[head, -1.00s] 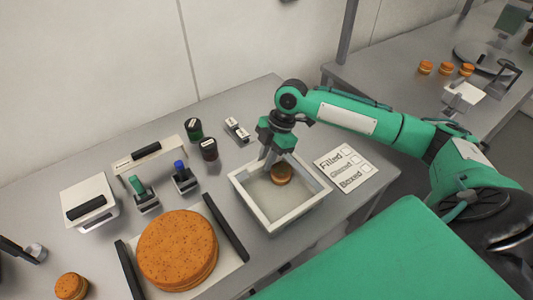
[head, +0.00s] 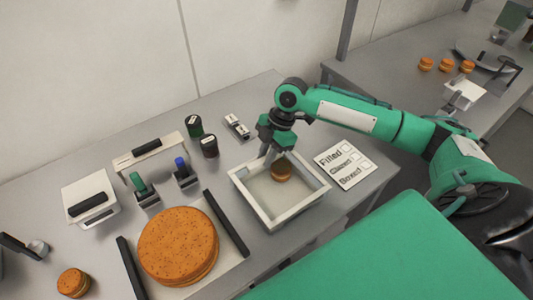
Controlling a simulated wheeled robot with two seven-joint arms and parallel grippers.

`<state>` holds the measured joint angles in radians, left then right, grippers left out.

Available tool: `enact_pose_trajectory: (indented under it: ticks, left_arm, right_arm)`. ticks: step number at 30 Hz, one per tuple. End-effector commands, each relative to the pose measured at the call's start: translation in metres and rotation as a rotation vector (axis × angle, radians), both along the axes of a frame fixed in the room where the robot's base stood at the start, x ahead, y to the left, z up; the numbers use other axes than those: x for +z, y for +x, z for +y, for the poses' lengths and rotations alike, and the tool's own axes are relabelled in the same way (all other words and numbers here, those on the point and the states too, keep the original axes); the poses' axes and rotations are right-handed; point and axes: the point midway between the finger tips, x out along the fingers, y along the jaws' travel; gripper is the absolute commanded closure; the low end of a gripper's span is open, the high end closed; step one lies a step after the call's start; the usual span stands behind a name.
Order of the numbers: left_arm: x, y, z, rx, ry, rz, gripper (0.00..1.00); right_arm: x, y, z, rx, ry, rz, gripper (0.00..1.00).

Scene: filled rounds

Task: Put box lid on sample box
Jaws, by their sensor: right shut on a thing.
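The sample box (head: 300,208) is a white, open-topped square box on the table, right of centre. A small orange-brown round (head: 282,171) sits inside it near the back. My right gripper (head: 269,157) reaches down into the box at its back side, shut on the small round; the fingertips are partly hidden. A white piece with a black bar handle (head: 89,203), which looks like the box lid, rests at the left of the table, apart from the box. My left gripper is out of view.
A big orange round (head: 178,245) lies on a board with black side bars, front left. Green-handled (head: 139,184) and blue-handled (head: 181,166) tools stand in holders.

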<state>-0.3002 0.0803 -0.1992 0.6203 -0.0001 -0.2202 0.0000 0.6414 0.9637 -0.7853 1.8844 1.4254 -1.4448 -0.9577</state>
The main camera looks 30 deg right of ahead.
Motion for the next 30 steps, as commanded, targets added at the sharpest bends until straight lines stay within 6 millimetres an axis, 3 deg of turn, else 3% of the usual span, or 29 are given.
enact_pose_trajectory:
  ticks: [29,30]
  left_arm:
    - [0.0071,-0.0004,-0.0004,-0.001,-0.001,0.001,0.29]
    - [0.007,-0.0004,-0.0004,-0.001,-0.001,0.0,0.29]
  right_arm:
    - [-0.0043,-0.0002,0.0001,0.0,0.0,0.001,1.0]
    - [-0.0048,-0.0002,0.0001,0.0,0.0,0.001,0.8]
